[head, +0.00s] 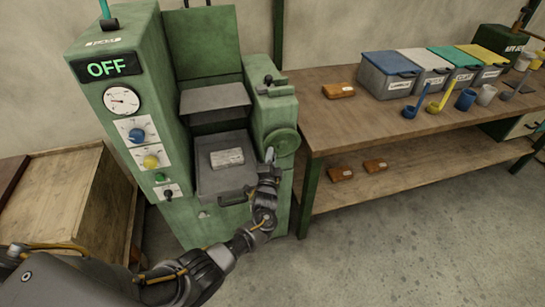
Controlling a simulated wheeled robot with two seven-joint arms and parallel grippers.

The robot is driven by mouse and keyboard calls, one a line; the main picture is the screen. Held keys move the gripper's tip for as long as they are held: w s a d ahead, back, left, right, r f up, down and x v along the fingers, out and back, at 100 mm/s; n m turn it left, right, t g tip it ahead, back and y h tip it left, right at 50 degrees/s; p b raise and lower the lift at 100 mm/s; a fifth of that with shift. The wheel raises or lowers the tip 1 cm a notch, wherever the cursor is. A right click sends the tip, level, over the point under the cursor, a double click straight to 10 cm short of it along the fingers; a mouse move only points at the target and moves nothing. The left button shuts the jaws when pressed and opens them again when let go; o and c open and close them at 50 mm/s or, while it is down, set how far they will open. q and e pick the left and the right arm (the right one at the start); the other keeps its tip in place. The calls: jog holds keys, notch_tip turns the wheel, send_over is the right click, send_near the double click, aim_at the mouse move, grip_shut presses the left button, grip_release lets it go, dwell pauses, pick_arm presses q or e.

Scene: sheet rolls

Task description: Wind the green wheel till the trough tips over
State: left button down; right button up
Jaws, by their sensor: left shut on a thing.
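The green wheel (283,142) is on the right front of the green machine (190,222). My left gripper (270,157) is at the wheel's lower left edge, shut on what looks like its handle; the fingers partly hide the contact. The grey trough (221,182) sits at the machine's middle front, left of my gripper, with a light block (227,158) in it. Its exact tilt is hard to tell. A grey tilted plate (214,97) is above it. My right gripper is not in view.
The machine's panel has an OFF display (107,67), a gauge (121,99) and knobs. A workbench (345,122) to the right holds lidded bins (388,76), scoops, cups and an orange-brown block (338,91). A wooden crate (75,200) stands left. Floor in front is clear.

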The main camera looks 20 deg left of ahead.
pick_arm(q)
jog(key=shift+w+r, duration=0.15)
jog(key=shift+r, duration=0.25)
jog(key=c, duration=1.3)
grip_release()
jog(key=shift+f, duration=0.15)
jog(key=shift+f, duration=0.1)
jog(key=v, duration=1.1)
